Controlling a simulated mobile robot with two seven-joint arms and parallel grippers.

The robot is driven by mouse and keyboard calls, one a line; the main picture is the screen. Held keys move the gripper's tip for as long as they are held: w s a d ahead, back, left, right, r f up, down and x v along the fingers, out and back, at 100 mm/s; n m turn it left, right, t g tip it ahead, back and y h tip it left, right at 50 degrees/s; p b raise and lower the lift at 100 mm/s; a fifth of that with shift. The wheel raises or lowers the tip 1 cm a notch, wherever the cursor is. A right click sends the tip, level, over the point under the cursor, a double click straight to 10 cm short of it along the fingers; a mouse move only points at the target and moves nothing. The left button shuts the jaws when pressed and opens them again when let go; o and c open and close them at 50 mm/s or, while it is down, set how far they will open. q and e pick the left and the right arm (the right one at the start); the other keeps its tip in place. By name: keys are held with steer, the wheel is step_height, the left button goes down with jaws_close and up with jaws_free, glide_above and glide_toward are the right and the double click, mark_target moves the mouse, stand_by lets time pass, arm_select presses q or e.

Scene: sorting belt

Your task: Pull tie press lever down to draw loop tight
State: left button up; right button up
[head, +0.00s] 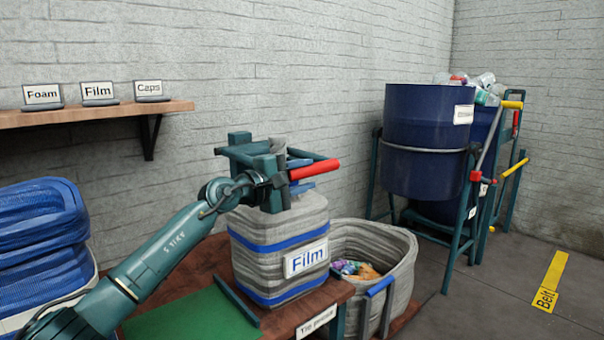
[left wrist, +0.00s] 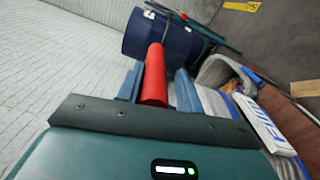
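The tie press (head: 240,150) is a dark teal frame on top of a grey bag block with blue bands and a "Film" label (head: 306,259). Its lever (head: 316,170) has a red grip and sticks out to the right, near level. In the left wrist view the red grip (left wrist: 155,78) rises just beyond the gripper's dark front edge. My left gripper (head: 282,181) is at the near end of the red grip, beside the press frame. Its fingers are too hidden to tell whether they close on the grip. The tie loop cannot be made out. My right gripper is out of view.
A grey bin (head: 402,262) with mixed waste stands right of the bag. A blue drum (head: 425,135) on a teal frame is behind. Blue baskets (head: 40,235) stack at left. A shelf (head: 90,114) holds label signs. Open floor lies at right.

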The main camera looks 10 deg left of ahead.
arm_select(q)
steer(key=shift+o, duration=1.4)
steer(key=shift+a, duration=0.1)
steer(key=shift+s+a, duration=0.2)
steer(key=shift+a, duration=0.05)
steer(key=p+v, duration=0.2)
steer(key=v, duration=1)
steer(key=shift+s+p, duration=0.25)
steer(key=shift+p, duration=0.1)
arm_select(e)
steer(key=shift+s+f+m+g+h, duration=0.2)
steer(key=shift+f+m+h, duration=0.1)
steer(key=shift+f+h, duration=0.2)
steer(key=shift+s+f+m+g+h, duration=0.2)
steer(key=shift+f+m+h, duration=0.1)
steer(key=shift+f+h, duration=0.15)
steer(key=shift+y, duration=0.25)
